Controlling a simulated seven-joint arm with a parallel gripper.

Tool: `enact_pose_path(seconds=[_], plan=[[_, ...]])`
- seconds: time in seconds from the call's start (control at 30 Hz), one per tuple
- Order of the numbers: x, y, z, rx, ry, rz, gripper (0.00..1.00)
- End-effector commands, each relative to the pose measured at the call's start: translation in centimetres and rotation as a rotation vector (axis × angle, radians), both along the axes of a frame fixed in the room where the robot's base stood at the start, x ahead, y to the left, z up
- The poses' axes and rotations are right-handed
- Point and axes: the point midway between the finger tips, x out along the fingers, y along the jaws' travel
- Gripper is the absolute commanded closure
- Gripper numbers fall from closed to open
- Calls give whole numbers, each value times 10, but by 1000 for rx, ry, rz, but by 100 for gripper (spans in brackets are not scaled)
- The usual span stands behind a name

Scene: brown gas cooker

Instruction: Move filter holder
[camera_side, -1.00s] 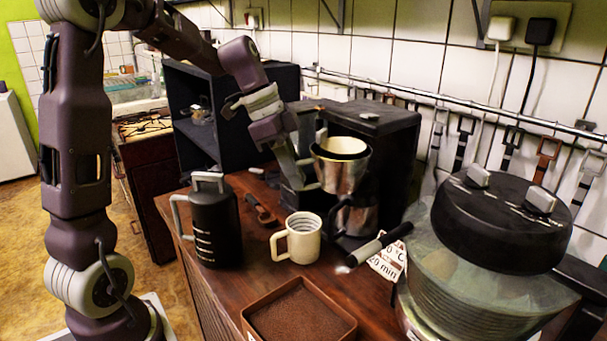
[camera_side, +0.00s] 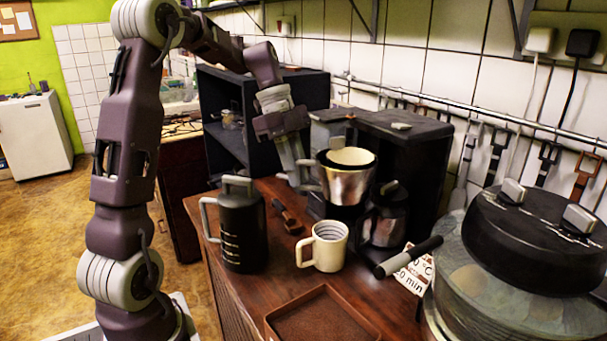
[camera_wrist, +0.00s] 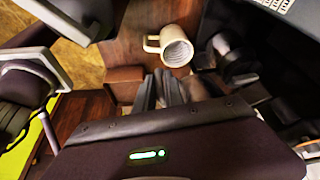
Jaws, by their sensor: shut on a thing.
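The filter holder (camera_side: 346,185) is a metallic cone with a dark rim and a pale filter inside. It is upright, in front of the black coffee machine (camera_side: 408,165), up and left of the dark carafe (camera_side: 386,218). My gripper (camera_side: 299,178) is at its left side, shut on its handle. In the wrist view my gripper (camera_wrist: 162,84) shows its grey fingers close together; I cannot make out the filter holder there.
A cream mug (camera_side: 327,247) stands below the filter holder and also shows in the wrist view (camera_wrist: 175,46). A black canister (camera_side: 242,228), a brown tray (camera_side: 320,318) and a large lidded glass pot (camera_side: 515,265) surround it. Some wood between canister and mug is bare.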

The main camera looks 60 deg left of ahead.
Motion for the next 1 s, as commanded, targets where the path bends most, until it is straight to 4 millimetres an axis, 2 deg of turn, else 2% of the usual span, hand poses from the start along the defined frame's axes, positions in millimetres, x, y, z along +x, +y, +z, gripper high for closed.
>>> enact_pose_path(seconds=[0.43, 1.0], plan=[[-1, 22, 0, -1, 4, -150, 100], [-1, 28, 0, 0, 4, -192, 100]])
